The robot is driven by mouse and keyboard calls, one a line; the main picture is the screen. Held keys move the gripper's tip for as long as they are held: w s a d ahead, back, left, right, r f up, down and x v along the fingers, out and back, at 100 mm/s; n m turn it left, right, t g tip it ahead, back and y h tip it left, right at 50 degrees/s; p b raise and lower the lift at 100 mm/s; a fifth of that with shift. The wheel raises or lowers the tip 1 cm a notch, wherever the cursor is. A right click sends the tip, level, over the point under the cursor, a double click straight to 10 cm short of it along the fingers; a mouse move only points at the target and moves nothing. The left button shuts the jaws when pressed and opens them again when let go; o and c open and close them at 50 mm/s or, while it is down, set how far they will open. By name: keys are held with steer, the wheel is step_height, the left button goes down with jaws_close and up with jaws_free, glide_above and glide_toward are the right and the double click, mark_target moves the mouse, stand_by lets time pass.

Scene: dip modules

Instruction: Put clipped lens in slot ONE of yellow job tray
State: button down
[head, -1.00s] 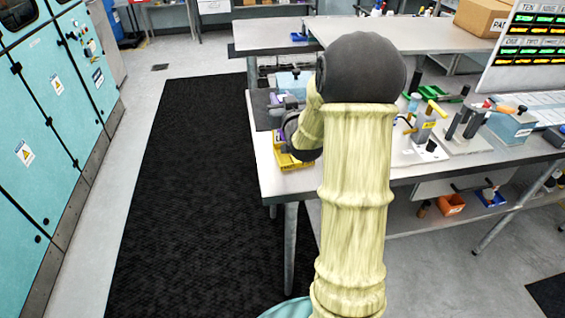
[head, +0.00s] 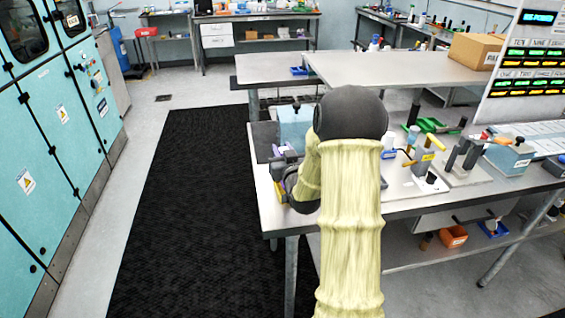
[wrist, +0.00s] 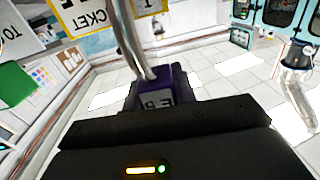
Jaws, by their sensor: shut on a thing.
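My gripper (head: 284,163) is over the left end of the workbench, partly hidden behind my forearm. In the wrist view a purple thing with a white letter label (wrist: 158,98) sits at my gripper's jaws, and the jaws are shut on it. A grey rod rises from it. I cannot make out a lens on it. A little purple also shows by the gripper in the head view. The yellow job tray (head: 279,191) shows only as a sliver beneath the gripper; its slots are hidden.
The workbench (head: 400,208) carries a pale blue box (head: 294,122) behind my gripper, a green tray (head: 430,125) and a yellow-handled fixture (head: 421,160) to the right. A dark mat (head: 180,200) covers the floor on the left, beside teal cabinets (head: 60,150).

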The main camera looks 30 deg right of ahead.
steer(key=shift+f, duration=2.05)
steer(key=shift+f, duration=0.15)
steer(key=c, duration=1.1)
jaws_free()
steer(key=shift+c, duration=0.2)
steer(key=s+a, duration=0.1)
steer(key=s, duration=0.8)
steer(key=shift+s+a+r+p, duration=0.2)
steer(key=shift+a+r+p, duration=0.1)
steer(key=shift+p, duration=0.15)
